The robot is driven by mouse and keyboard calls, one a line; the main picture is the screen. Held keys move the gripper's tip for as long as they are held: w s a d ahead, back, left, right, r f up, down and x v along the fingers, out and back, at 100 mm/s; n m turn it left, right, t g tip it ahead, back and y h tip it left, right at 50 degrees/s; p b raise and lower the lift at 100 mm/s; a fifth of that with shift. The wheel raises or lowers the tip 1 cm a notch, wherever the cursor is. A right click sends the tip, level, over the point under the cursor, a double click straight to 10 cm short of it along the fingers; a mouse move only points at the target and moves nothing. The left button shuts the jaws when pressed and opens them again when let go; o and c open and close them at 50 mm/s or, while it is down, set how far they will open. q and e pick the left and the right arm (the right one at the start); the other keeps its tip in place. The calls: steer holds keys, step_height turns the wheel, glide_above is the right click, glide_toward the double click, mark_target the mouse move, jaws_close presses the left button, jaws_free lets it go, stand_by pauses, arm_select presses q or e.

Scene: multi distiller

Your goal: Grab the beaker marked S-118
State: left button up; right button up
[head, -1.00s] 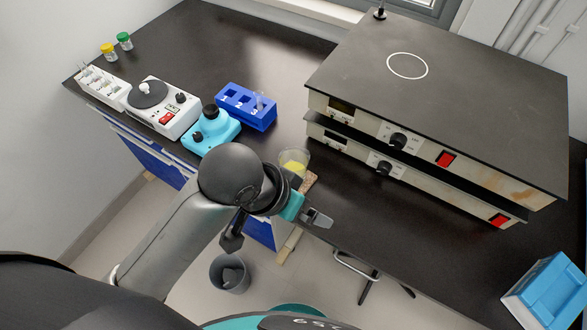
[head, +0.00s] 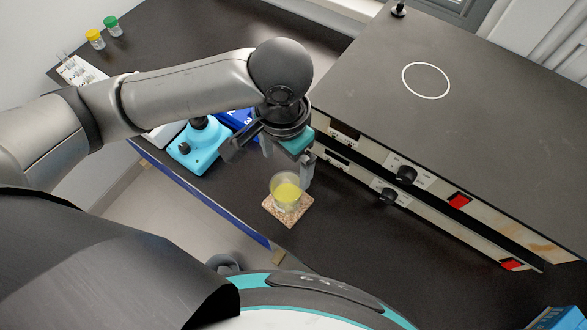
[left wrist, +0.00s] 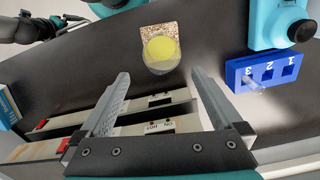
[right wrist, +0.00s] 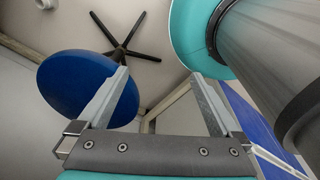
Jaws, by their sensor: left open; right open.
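A clear beaker (head: 286,192) with yellow liquid stands upright on a cork mat (head: 297,217) near the bench's front edge. No marking is readable on it. In the left wrist view the beaker (left wrist: 161,52) and cork mat (left wrist: 149,31) lie just beyond the fingertips. My left gripper (head: 268,166) is open and empty, on the far side of the beaker and apart from it. In the left wrist view my left gripper (left wrist: 160,73) has the beaker roughly centred between its fingers. My right gripper (right wrist: 158,74) is open and empty, seen only in the right wrist view.
Two stacked hotplates (head: 470,120) stand at the right. A light-blue microscope-like device (head: 197,146) and a blue numbered rack (left wrist: 268,70) stand left of the beaker. Yellow (head: 95,39) and green-capped (head: 112,25) jars stand far left. A blue stool seat (right wrist: 85,90) is near my right gripper.

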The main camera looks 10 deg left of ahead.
arm_select(q)
step_height(320, 180, down, 10)
steer(key=b, duration=0.2)
steer(key=shift+f+b, duration=0.25)
steer(key=shift+b, duration=0.1)
steer(key=b, duration=0.1)
glide_above(287, 192)
steer(key=s, duration=0.2)
steer(key=f, duration=0.4)
steer(key=shift+d+f, duration=0.35)
arm_select(e)
steer(key=s+f, duration=0.2)
steer(key=f, duration=0.1)
steer(key=s+f, duration=0.1)
steer(key=shift+f, duration=0.15)
arm_select(q)
steer(key=shift+c, duration=0.4)
arm_select(e)
steer(key=shift+g, duration=0.3)
arm_select(q)
steer(key=c, duration=1.5)
arm_select(e)
steer(key=shift+s, duration=0.1)
arm_select(q)
steer(key=shift+r, duration=0.25)
